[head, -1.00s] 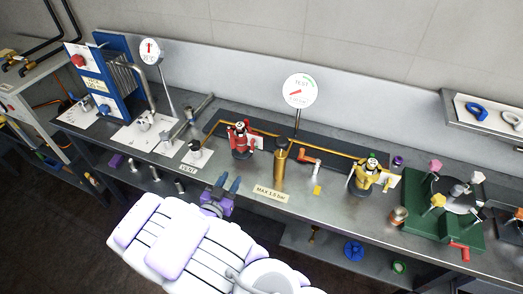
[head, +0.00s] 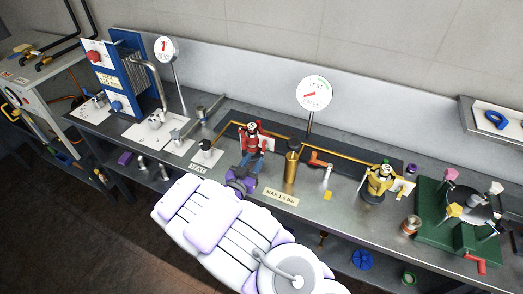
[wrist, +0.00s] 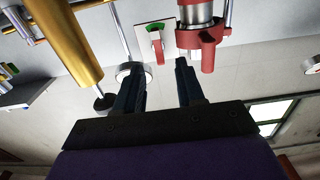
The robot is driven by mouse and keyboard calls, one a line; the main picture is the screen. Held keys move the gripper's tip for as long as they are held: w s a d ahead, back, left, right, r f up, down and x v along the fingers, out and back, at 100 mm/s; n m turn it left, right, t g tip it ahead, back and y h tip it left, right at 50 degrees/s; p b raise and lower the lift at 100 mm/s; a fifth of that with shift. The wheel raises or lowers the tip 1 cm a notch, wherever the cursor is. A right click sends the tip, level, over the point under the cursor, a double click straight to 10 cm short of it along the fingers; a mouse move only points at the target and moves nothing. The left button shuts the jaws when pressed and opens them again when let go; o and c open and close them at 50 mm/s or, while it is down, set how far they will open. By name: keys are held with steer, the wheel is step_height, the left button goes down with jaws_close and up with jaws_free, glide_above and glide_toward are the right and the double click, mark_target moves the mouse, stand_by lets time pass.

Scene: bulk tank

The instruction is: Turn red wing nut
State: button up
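A red-bodied fitting with a black top (head: 252,130) stands on the bench, with a white plate beside it. In the wrist view the red fitting (wrist: 205,36) is at the top, with a red tab sticking out. The white plate (wrist: 169,24) next to it carries a green arc and a small red piece (wrist: 157,45). I cannot tell which red part is the wing nut. My gripper (head: 246,164) is right in front of the red fitting. In the wrist view its two fingers (wrist: 159,72) are spread and nothing is between them; contact with the fitting is unclear.
A brass cylinder (head: 291,168) stands close right of the red fitting; it also shows in the wrist view (wrist: 68,40). A round gauge (head: 314,93) rises behind. A yellow fitting (head: 379,180) and a green base (head: 437,220) stand further right. A black-handled valve (head: 206,150) is left.

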mark_target(263, 148)
steer(key=b+x, duration=0.1)
steer(key=x, duration=0.6)
steer(key=shift+s+d, duration=0.1)
steer(key=shift+d, duration=0.05)
steer(key=shift+a, duration=0.25)
steer(key=shift+d, duration=0.2)
jaws_close()
